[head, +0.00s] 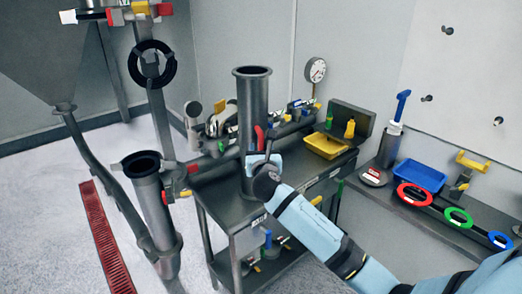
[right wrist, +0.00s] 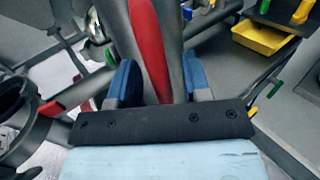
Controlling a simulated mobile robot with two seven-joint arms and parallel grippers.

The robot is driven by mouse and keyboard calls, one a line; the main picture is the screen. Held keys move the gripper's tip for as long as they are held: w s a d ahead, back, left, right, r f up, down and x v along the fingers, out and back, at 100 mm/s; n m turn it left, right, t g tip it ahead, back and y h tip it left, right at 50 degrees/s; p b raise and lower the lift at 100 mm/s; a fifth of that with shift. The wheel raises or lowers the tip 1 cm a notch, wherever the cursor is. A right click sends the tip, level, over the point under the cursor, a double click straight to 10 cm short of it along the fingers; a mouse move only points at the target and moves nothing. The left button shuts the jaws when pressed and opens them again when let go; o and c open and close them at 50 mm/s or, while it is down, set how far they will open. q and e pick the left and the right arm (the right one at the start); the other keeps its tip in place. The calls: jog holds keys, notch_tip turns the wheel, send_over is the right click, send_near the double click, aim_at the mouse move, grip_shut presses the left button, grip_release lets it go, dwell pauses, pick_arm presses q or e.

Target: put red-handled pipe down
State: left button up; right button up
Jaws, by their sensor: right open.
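The red-handled pipe (head: 253,100) is a tall dark grey tube with a flanged top. It stands upright at the front left of the dark workbench (head: 215,190). Its red handle (head: 259,138) faces my right gripper (head: 262,160). In the right wrist view the red handle (right wrist: 148,45) runs between the two blue-padded fingers of my right gripper (right wrist: 160,80). The fingers are apart, one on each side of the handle, with gaps beside it. The pipe's base is partly hidden by my right gripper and arm. My left gripper is not in view.
An open grey pipe (head: 145,180) on a stand is left of the bench. Clamps and fittings (head: 225,120), a yellow tray (head: 325,145) and a gauge (head: 316,70) are behind. A side shelf holds a blue tray (head: 420,175) and coloured rings (head: 411,194).

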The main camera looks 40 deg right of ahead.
jog(key=v, duration=1.1)
jog(key=shift+s+a, duration=0.2)
jog(key=shift+s, duration=0.1)
dwell(0.8)
